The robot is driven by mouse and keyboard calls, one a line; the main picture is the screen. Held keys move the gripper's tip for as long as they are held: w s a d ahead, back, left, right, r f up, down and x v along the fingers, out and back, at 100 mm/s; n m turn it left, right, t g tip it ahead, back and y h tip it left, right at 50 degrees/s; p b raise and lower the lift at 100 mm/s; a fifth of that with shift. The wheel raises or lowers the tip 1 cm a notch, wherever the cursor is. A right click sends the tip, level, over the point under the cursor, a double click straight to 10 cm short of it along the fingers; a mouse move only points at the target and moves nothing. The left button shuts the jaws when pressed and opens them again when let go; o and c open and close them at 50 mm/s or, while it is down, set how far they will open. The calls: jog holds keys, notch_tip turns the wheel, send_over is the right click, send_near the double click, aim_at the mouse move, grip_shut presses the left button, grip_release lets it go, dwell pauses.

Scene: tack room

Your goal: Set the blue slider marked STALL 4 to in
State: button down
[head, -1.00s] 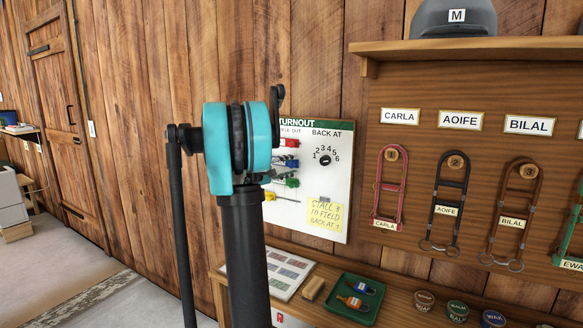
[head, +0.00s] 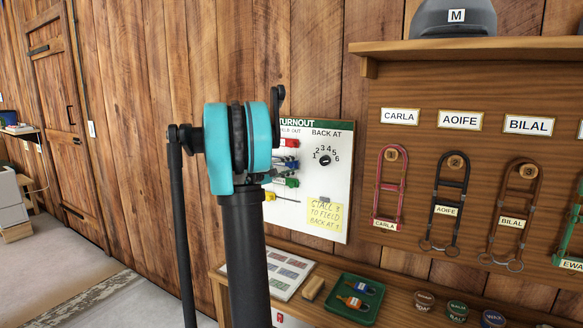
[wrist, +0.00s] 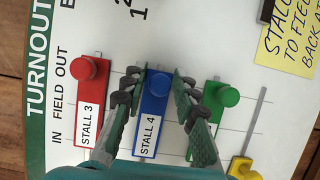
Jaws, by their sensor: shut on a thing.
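The blue slider (wrist: 155,115) marked STALL 4 is in the middle of the wrist view, its round knob (wrist: 156,82) at its upper end. My gripper (wrist: 156,88) has a finger on each side of the blue slider and is shut on it near the knob. The board's side print reads IN, FIELD, OUT from bottom to top in this view. The blue knob lies toward the OUT end; its exact stop is hard to read. In the head view the turnout board (head: 335,185) is partly hidden behind my arm, with my gripper mostly hidden.
The red STALL 3 slider (wrist: 90,100) and a green slider (wrist: 220,95) flank the blue one closely. A yellow slider (wrist: 243,168) is further right. A yellow note (wrist: 290,40) is on the board. Below it, a shelf holds a green tray (head: 340,311) and a block (head: 312,289).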

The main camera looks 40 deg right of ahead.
jog(key=w+a, duration=0.4)
jog(key=w, duration=0.6)
jog(key=shift+w+a, duration=0.2)
jog(key=c, duration=1.4)
grip_release()
jog(key=shift+w, duration=0.15)
jog(key=a, duration=1.2)
